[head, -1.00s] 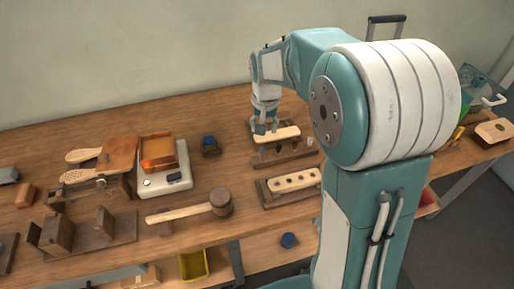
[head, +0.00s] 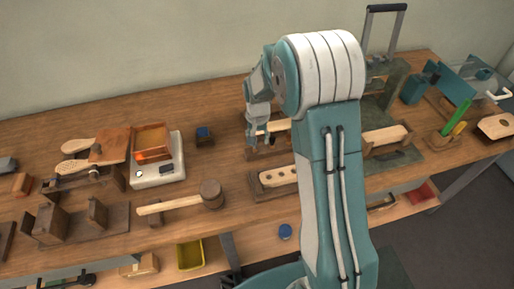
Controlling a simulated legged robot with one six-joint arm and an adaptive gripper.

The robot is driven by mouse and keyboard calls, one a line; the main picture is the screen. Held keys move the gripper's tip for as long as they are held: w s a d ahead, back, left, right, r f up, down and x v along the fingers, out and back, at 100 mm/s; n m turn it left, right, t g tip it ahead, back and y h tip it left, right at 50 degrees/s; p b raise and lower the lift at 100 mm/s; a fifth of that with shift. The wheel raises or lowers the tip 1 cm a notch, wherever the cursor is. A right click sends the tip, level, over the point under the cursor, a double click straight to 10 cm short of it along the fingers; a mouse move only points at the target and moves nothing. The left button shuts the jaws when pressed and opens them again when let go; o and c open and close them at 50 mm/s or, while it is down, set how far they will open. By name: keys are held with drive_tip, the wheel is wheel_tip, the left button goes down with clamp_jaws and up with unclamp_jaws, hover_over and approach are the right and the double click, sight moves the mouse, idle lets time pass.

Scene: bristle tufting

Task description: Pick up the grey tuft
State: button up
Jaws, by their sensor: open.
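My gripper (head: 260,143) is open and points down at the left end of a pale wooden brush block (head: 279,126) in a dark wooden holder (head: 258,155). I cannot tell whether it touches the block. I cannot make out the grey tuft in this view; my gripper and arm cover part of the holder area. No tuft shows between the fingers.
In front lies a second holder with a drilled pale block (head: 290,176). To the left are a mallet (head: 211,194), a white scale (head: 170,172) with an orange tray (head: 152,136), and a small blue-topped pot (head: 205,136). A green brush (head: 457,117) stands at right.

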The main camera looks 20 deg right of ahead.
sight(253, 148)
drive_tip(key=shift+a+f, duration=0.15)
drive_tip(key=shift+f, duration=0.45)
drive_tip(key=shift+a+f, duration=0.15)
drive_tip(key=shift+f, duration=0.45)
drive_tip(key=shift+a+f, duration=0.15)
drive_tip(key=shift+a, duration=0.3)
drive_tip(key=shift+d, duration=0.45)
clamp_jaws()
drive_tip(key=shift+a, duration=0.15)
